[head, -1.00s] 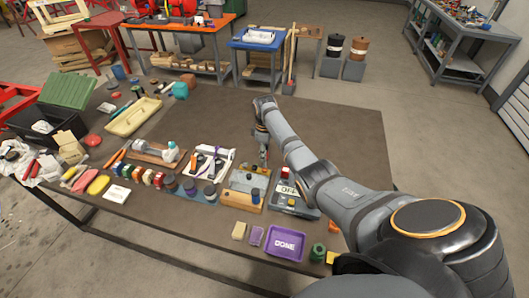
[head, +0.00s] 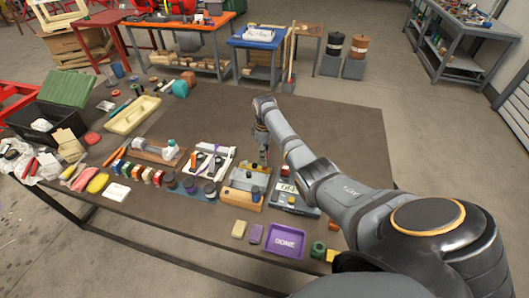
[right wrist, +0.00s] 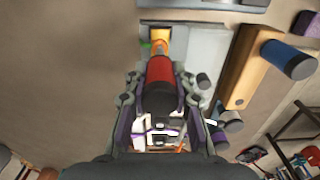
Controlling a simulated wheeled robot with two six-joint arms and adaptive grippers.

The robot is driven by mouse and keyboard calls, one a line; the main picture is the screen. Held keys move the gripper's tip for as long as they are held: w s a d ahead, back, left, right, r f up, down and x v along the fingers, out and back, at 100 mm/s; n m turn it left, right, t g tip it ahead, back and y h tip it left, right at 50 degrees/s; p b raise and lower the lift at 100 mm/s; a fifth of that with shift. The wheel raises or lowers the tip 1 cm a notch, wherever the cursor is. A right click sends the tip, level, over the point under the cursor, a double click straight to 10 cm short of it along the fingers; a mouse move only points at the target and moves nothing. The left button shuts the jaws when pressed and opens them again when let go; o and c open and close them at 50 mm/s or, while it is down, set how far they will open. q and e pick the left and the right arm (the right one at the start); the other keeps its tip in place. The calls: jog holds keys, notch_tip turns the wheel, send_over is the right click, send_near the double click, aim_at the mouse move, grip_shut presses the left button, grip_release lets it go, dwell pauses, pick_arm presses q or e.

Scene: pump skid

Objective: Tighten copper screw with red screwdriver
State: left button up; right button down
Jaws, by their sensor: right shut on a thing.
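My right gripper (right wrist: 155,95) is shut on the red screwdriver (right wrist: 160,72), whose thick red handle with a dark end shows between the fingers in the right wrist view. An orange-yellow piece (right wrist: 156,36) lies just beyond the handle; I cannot tell whether it is the copper screw, and the screwdriver's tip is hidden. In the head view the right gripper (head: 263,150) points down over the back of a grey fixture (head: 236,178) on the table. The copper screw cannot be made out there. My left gripper is not in view.
A purple DONE tray (head: 285,241) lies at the front edge. The table (head: 220,115) behind is clear.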

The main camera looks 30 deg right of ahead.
jog(key=shift+f, duration=0.35)
jog(key=shift+r+m+p, duration=0.15)
jog(key=shift+m+p, duration=0.35)
jog(key=shift+m, duration=0.2)
jog(key=shift+m+p, duration=0.35)
jog(key=shift+m, duration=0.95)
